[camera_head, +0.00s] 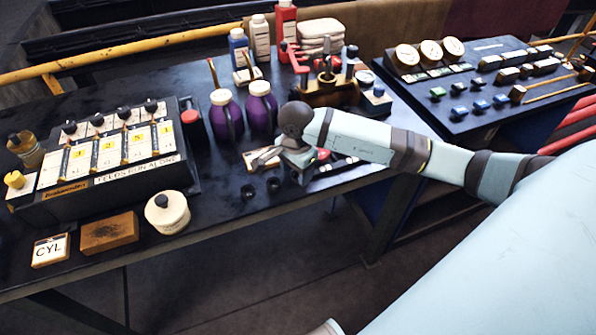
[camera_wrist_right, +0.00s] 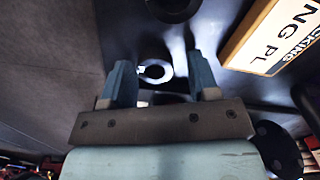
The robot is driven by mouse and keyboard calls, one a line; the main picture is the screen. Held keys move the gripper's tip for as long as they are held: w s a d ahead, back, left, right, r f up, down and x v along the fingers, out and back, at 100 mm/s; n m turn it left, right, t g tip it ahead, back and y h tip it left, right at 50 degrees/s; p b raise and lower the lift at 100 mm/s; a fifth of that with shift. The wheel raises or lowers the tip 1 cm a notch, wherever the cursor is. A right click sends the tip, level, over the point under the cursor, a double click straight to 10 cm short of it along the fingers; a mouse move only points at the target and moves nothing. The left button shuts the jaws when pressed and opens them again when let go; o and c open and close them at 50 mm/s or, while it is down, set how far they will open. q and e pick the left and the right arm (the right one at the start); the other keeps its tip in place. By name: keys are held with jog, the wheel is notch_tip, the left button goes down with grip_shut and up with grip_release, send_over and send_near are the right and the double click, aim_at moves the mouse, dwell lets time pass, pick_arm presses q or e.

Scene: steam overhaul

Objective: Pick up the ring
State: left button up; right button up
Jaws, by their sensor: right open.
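Two small dark rings lie on the dark bench top in the head view, one nearer my right gripper (camera_head: 273,184) and one farther left (camera_head: 249,192). My right gripper (camera_head: 297,174) points down just right of the nearer ring, close above the bench. In the right wrist view its two fingers (camera_wrist_right: 162,77) stand apart. A dark ring (camera_wrist_right: 146,76) with a bright middle shows between and beyond the fingertips, with no visible grip on it. Another dark round piece (camera_wrist_right: 172,8) shows at the top edge. My left gripper is not in view.
A lettered plate (camera_wrist_right: 274,38) lies beside the right gripper. Purple jugs (camera_head: 226,118) and a tool stand (camera_head: 330,92) stand behind. A round cream pot (camera_head: 167,213), a brown block (camera_head: 109,232) and a feed box (camera_head: 110,160) are left. Bare bench lies around the rings.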

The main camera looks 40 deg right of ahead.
jog(key=shift+f, duration=0.1)
jog(key=shift+c, duration=0.4)
jog(key=c, duration=0.7)
